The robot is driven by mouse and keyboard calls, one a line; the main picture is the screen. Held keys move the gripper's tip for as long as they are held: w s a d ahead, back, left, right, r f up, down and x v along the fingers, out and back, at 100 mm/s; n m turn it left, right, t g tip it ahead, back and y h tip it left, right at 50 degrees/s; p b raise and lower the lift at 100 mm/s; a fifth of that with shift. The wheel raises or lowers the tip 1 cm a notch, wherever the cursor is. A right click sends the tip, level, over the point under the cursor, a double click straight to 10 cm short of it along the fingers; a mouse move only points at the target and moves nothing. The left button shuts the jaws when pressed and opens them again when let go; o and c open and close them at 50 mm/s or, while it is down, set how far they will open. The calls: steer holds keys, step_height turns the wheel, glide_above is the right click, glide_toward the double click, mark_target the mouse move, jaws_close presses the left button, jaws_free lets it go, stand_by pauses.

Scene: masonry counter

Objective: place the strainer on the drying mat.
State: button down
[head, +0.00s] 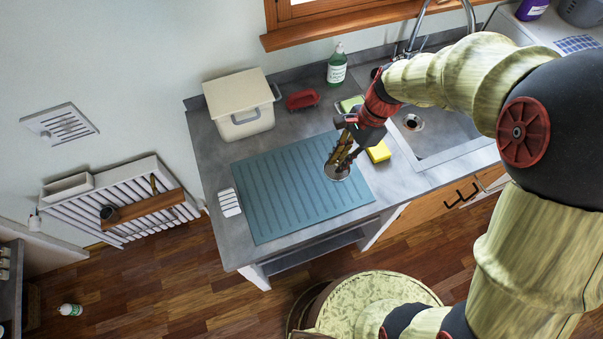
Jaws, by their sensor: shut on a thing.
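The drying mat (275,190) is a blue-teal ribbed rectangle lying flat on the grey counter. My gripper (343,155) points down over the right part of the mat. It is shut on the strainer (337,173), a small round grey piece at the fingertips. The strainer lies over the mat's right side in the picture. I cannot tell whether it touches the mat or hangs just above it. The fingers hide part of the strainer.
A yellow sponge (379,152) lies just right of the mat, near the sink (440,140). A cream bin (238,105), a red brush-like item (302,99) and a green soap bottle (337,66) stand behind. A white slatted piece (229,203) lies at the mat's left edge.

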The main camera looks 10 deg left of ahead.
steer(key=a+f, duration=0.2)
steer(key=a, duration=0.1)
steer(key=a+f+b, duration=0.1)
steer(key=a+f, duration=0.2)
steer(key=w+a+f, duration=0.1)
steer(key=a+f, duration=0.1)
steer(key=a, duration=0.1)
steer(key=shift+a+f, duration=0.3)
steer(key=shift+a, duration=0.1)
steer(key=shift+a+f, duration=0.15)
steer(key=shift+f, duration=0.1)
steer(key=shift+w+d+b+x, duration=0.15)
steer(key=shift+b+x, duration=0.15)
steer(key=shift+x, duration=0.55)
steer(key=shift+w+d+b+x, duration=0.15)
steer(key=shift+b+x, duration=0.1)
steer(key=shift+x, duration=0.55)
steer(key=shift+f, duration=0.2)
steer(key=shift+f, duration=0.15)
steer(key=c, duration=1.9)
jaws_free()
steer(key=shift+o, duration=0.5)
